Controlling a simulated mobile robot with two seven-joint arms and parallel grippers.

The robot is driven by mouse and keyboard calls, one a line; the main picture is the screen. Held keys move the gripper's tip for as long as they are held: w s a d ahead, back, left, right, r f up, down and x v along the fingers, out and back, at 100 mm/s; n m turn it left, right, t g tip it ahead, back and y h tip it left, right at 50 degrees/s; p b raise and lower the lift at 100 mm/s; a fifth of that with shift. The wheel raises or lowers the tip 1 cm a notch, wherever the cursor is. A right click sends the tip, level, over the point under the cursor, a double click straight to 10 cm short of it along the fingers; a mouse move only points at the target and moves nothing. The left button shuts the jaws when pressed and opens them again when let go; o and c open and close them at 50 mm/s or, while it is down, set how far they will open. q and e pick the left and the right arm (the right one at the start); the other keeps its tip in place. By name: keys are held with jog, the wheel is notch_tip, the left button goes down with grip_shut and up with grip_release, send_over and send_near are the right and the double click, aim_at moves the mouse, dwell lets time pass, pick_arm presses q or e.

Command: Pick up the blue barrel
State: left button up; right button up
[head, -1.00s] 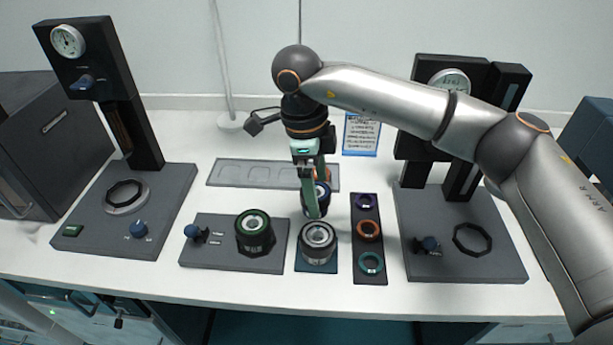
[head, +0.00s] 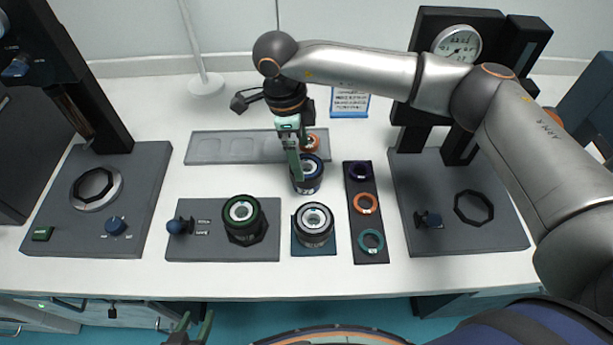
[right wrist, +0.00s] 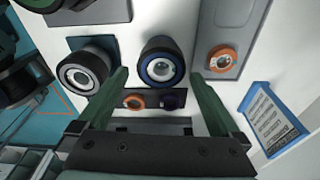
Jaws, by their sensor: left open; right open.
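The blue barrel (head: 309,181), a dark cylinder with a blue ring around its lens, stands upright on the white table just behind the silver-topped barrel. My right gripper (head: 297,170) points down over it, open, and hides part of its left side. In the right wrist view the blue barrel (right wrist: 160,63) shows between and just beyond the two open fingertips (right wrist: 160,76). I cannot tell whether the fingers touch it. My left gripper (head: 190,328) is open and empty at the bottom edge of the head view, below the table's front edge.
A silver-topped barrel (head: 314,222) and a green-ringed barrel (head: 243,218) stand in front. A dark strip (head: 370,252) holds purple, orange and teal rings. A grey tray (head: 228,136) with an orange-ringed piece (head: 311,141) lies behind.

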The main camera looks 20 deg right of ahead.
aim_at(306, 165)
jog(key=f, duration=0.2)
jog(key=d+f+p, duration=0.1)
jog(key=f, duration=0.2)
jog(key=shift+s+d, duration=0.1)
jog(key=shift+d, duration=0.05)
jog(key=shift+c, duration=0.2)
jog(key=c, duration=1.2)
jog(key=shift+o, duration=0.2)
jog(key=shift+r, duration=0.1)
